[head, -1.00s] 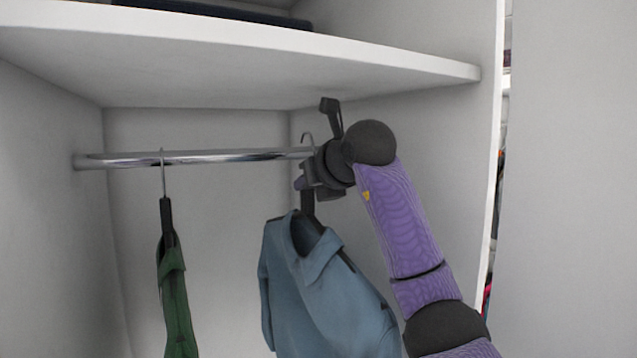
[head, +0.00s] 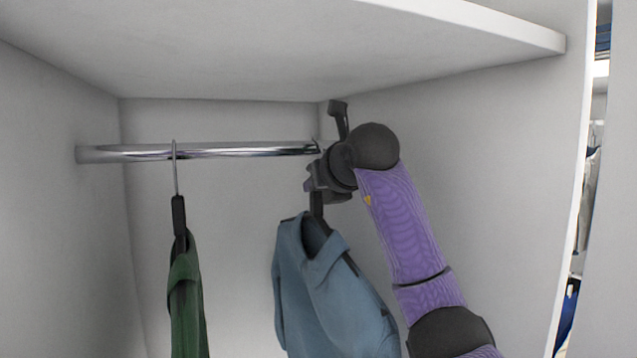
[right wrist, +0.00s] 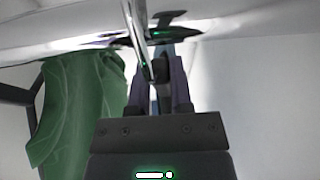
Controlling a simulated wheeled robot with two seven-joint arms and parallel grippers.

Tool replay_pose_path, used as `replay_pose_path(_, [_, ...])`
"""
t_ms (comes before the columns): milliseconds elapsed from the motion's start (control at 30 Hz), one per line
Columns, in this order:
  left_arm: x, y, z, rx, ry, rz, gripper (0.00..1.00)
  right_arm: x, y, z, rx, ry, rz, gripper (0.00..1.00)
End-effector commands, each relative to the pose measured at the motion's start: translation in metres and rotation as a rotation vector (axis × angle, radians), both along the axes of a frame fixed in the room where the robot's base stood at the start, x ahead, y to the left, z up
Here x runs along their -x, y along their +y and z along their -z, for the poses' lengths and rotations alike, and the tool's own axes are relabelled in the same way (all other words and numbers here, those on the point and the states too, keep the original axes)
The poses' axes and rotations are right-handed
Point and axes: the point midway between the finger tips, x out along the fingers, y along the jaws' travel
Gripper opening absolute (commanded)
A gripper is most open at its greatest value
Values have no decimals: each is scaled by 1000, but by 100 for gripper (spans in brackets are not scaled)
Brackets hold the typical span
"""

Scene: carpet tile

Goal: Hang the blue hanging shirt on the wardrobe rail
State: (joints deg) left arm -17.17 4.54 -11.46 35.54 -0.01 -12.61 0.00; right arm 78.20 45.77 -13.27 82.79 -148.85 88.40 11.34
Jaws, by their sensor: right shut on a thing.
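The blue shirt (head: 325,290) hangs from its dark hanger, below my right gripper (head: 318,187). That gripper is shut on the hanger's neck, near the right end of the wardrobe rail (head: 240,151). The tip of the hook shows just at the rail's right end, mostly hidden by the gripper; I cannot tell whether it is over or touching the rail. In the right wrist view the gripper (right wrist: 160,95) points toward the rail (right wrist: 134,35), which passes close to the fingertips. My left gripper is not in view.
A green shirt (head: 187,300) hangs on the rail to the left, with a clear gap between it and the blue one. A white shelf (head: 300,50) lies close above the rail and my gripper. Wardrobe side walls stand left and right.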

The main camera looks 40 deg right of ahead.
Motion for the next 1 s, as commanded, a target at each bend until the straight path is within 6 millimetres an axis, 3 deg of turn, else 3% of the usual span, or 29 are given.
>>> replay_pose_path(367, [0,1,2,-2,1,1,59,0,-2,2,0,-2,-1,0])
replay_pose_path(400, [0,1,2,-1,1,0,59,0,-2,2,0,-2,-1,32])
replay_pose_path(567, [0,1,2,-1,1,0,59,0,-2,2,0,-2,-1,66])
replay_pose_path(833, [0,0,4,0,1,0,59,3,-1,3,1,0,0,67])
replay_pose_path(1000, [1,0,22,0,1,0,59,34,8,-9,4,-7,1,67])
